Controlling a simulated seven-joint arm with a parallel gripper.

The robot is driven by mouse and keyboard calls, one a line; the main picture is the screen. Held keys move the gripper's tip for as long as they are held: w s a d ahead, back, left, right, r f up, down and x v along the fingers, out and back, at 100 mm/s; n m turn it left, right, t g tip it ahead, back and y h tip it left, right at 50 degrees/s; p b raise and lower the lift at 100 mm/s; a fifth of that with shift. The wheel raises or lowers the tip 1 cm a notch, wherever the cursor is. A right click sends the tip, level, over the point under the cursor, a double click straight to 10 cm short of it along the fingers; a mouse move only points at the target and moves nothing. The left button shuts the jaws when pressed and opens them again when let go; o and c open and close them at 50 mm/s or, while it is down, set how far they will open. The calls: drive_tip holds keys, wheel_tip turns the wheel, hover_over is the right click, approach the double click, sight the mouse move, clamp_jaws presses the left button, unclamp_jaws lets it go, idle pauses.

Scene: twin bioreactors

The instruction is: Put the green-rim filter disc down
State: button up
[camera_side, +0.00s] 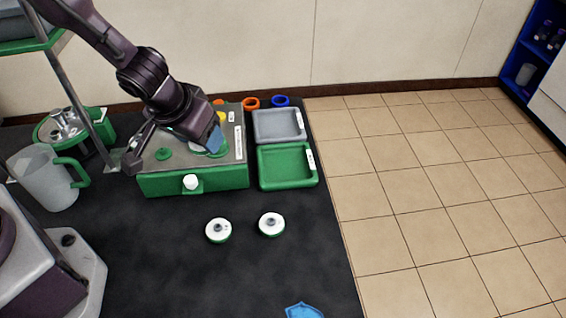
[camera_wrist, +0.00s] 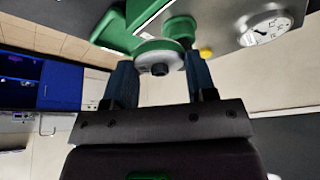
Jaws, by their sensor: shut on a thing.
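My gripper (camera_side: 213,141) is over the grey-topped green station (camera_side: 193,180) in the side view. In the wrist view my gripper (camera_wrist: 160,68) has its two blue fingers on either side of a white filter disc with a green rim (camera_wrist: 158,57), and is shut on it. The disc has a dark central port facing the camera. In the side view the held disc is mostly hidden by the fingers, and I cannot tell whether it touches the station top. Two more white discs with green undersides, a left one (camera_side: 218,230) and a right one (camera_side: 271,223), lie on the dark mat.
A green tray (camera_side: 262,170) and a grey tray (camera_side: 278,126) stand right of the station, both empty. A clear jug with a green handle (camera_side: 45,178) stands at left. Orange (camera_side: 251,103) and blue (camera_side: 280,101) rings lie behind. The front mat (camera_side: 180,280) has free room.

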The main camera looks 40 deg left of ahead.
drive_tip(key=shift+w+d+f+m+h, duration=0.1)
drive_tip(key=shift+w+d+m+h, duration=0.1)
drive_tip(key=shift+d+m, duration=0.25)
drive_tip(key=shift+w+d+f+m+h, duration=0.15)
drive_tip(key=shift+d+m, duration=0.1)
drive_tip(key=shift+d, duration=0.35)
approach(288, 164)
drive_tip(key=shift+w+a+f+m, duration=0.15)
drive_tip(key=shift+w+f+m, duration=0.25)
drive_tip(key=shift+w+f, duration=0.75)
drive_tip(key=shift+f, duration=1.8)
